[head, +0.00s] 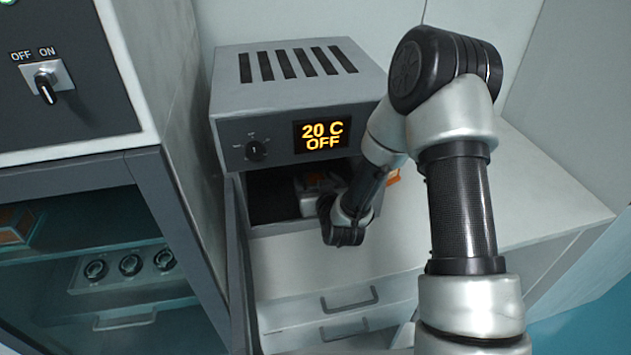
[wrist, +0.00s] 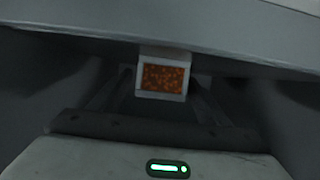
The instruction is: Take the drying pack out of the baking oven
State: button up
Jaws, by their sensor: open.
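The baking oven (head: 275,100) is a grey box with a lit display reading "20 C OFF" and a knob. Its front chamber is open and dark inside. The drying pack (wrist: 163,78), a small white-framed block with an orange beaded face, is inside the chamber in the wrist view. My gripper (wrist: 160,92) is open, its two fingers pointing toward the pack, one to each side in the picture. Contact cannot be told. In the head view my gripper (head: 308,190) reaches into the chamber, and my wrist hides the chamber's right part; I cannot make out the pack there.
The oven door (head: 238,265) stands open, edge-on, at the chamber's left. A tall cabinet (head: 185,120) with an OFF/ON switch is close on the left. An orange item (head: 393,177) shows partly behind my arm. The pale counter (head: 500,195) is clear at right.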

jog(key=c, duration=1.2)
jog(key=shift+r, duration=0.2)
